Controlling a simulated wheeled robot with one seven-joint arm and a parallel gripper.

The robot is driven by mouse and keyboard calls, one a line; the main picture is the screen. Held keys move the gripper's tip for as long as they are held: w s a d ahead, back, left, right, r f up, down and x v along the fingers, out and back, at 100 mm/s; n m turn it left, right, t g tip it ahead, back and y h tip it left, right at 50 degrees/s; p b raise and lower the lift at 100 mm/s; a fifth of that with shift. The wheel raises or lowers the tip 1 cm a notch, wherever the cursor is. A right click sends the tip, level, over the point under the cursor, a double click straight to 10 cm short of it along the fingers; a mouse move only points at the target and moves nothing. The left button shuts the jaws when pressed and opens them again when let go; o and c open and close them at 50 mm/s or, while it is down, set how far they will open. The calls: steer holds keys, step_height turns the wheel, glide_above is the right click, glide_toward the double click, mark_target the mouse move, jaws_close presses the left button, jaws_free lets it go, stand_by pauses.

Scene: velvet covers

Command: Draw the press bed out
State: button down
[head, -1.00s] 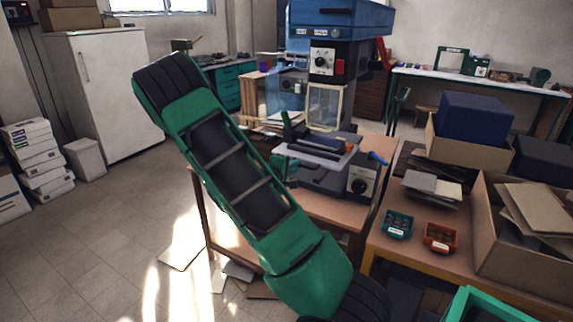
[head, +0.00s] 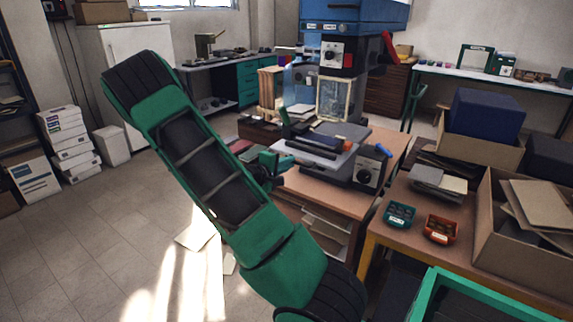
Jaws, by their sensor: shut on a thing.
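The press (head: 345,50) has a blue head, and its grey base has a round dial on the front. It stands on a wooden bench. The press bed (head: 330,158) is a flat grey plate low on the press, with dark and blue pieces lying on it. My gripper (head: 284,161) is at the left front edge of the bed, shut on what looks like the bed's edge or handle. The exact grip is too small to make out. My green arm crosses the left middle of the view and hides part of the bench.
A brown table (head: 395,255) at the right holds a teal bin (head: 399,215), a red bin (head: 441,229) and a cardboard box (head: 525,260). A green-rimmed container (head: 440,290) is at the bottom right. The tiled floor at the left is mostly clear.

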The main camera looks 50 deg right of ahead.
steer(key=c, duration=1.8)
jaws_free()
steer(key=shift+w+a+f, duration=0.1)
steer(key=shift+a+f, duration=0.15)
steer(key=shift+a, duration=0.05)
steer(key=shift+d+r, duration=0.1)
steer(key=v, duration=1)
steer(key=shift+a, duration=0.4)
